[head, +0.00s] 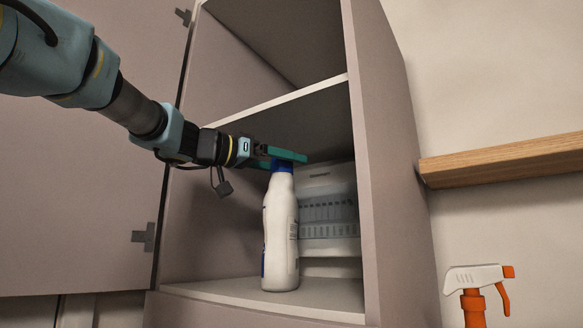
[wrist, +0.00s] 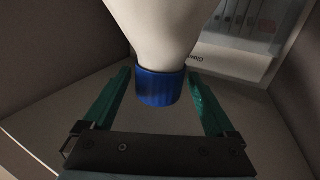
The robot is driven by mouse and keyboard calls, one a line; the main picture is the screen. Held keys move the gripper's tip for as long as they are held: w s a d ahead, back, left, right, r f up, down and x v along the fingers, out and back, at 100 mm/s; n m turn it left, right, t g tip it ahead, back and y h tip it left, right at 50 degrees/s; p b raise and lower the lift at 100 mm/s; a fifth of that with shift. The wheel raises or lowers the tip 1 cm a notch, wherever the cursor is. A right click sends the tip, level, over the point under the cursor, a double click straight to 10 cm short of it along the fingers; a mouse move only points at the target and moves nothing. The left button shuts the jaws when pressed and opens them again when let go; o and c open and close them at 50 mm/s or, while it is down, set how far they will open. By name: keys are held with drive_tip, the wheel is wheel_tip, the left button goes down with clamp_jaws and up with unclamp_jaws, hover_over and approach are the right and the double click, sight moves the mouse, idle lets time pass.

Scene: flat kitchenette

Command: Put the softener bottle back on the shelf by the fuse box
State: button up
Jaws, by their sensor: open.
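The softener bottle (head: 280,232) is white with a blue cap. It stands upright on the lower shelf (head: 318,293) of the open cabinet, in front of the fuse box (head: 330,213). My gripper (head: 287,158) reaches into the compartment at cap height, with its green fingers around the cap. In the wrist view the blue cap (wrist: 160,87) lies between the two spread fingers of my gripper (wrist: 163,95), with a gap on each side. The fuse box also shows in the wrist view (wrist: 245,28), partly behind the bottle.
The cabinet's right side wall (head: 388,165) and the upper shelf edge (head: 285,99) bound the compartment. The open door (head: 85,190) stands at the left. A wooden wall shelf (head: 505,158) and an orange and white spray bottle (head: 476,285) are outside at the right.

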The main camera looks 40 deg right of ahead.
drive_tip(key=w+a+b, duration=0.1)
drive_tip(key=a+b, duration=0.1)
drive_tip(key=a, duration=0.7)
drive_tip(key=shift+w+a, duration=0.15)
drive_tip(key=shift+a, duration=0.25)
